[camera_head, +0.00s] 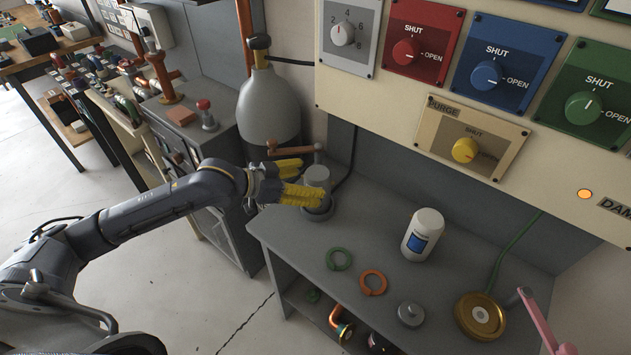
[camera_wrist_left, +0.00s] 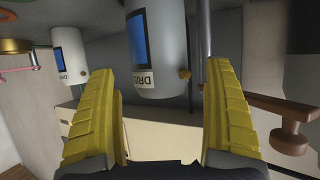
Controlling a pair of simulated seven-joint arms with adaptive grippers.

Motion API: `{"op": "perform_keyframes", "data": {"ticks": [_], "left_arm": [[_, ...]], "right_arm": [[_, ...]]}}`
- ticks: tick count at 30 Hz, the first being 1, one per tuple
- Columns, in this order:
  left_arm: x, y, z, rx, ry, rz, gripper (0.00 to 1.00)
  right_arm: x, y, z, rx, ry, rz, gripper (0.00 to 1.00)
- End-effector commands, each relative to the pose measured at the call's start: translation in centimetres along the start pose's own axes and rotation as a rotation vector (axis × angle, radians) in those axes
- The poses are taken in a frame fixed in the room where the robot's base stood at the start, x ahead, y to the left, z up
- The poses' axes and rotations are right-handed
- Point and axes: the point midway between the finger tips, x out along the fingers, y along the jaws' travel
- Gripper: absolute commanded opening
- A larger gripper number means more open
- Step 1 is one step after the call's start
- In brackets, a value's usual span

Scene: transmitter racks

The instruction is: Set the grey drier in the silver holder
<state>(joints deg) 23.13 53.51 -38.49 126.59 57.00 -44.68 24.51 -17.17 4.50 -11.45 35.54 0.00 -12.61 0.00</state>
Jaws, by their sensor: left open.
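The grey drier (camera_head: 317,177) stands upright at the back left of the grey bench, on a round dark grey base (camera_head: 319,212) that looks like the silver holder. My gripper hides part of both, so I cannot tell how well it is seated. My left gripper (camera_head: 301,178) is open, with its yellow fingertips at the drier's side. In the left wrist view the drier (camera_wrist_left: 158,60), with a blue label and partly readable lettering, shows between the spread fingers (camera_wrist_left: 160,85), with a gap on each side. My right gripper is not in view.
A white bottle (camera_head: 423,235) with a blue label, a green ring (camera_head: 339,259), an orange ring (camera_head: 373,282), a grey cap (camera_head: 411,314) and a gold round holder (camera_head: 480,316) sit on the bench. A brown lever (camera_head: 291,149) is close behind my fingers. A pink lever (camera_head: 540,322) is at right.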

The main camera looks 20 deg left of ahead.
Motion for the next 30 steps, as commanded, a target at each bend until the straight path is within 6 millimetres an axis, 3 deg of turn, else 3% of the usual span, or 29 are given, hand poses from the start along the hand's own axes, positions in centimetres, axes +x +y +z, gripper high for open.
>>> {"op": "perform_keyframes", "data": {"ticks": [6, 15, 30], "left_arm": [[-3.6, -0.1, 0.1, 0.000, -0.003, -0.002, 0.85], [-7.1, -0.1, 0.1, 0.001, -0.002, -0.002, 0.85], [-8.6, 0.0, 0.0, 0.000, 0.000, 0.000, 0.85]], "right_arm": [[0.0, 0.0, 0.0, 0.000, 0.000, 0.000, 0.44], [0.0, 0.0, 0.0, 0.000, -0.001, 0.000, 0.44], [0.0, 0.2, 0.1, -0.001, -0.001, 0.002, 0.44]]}}
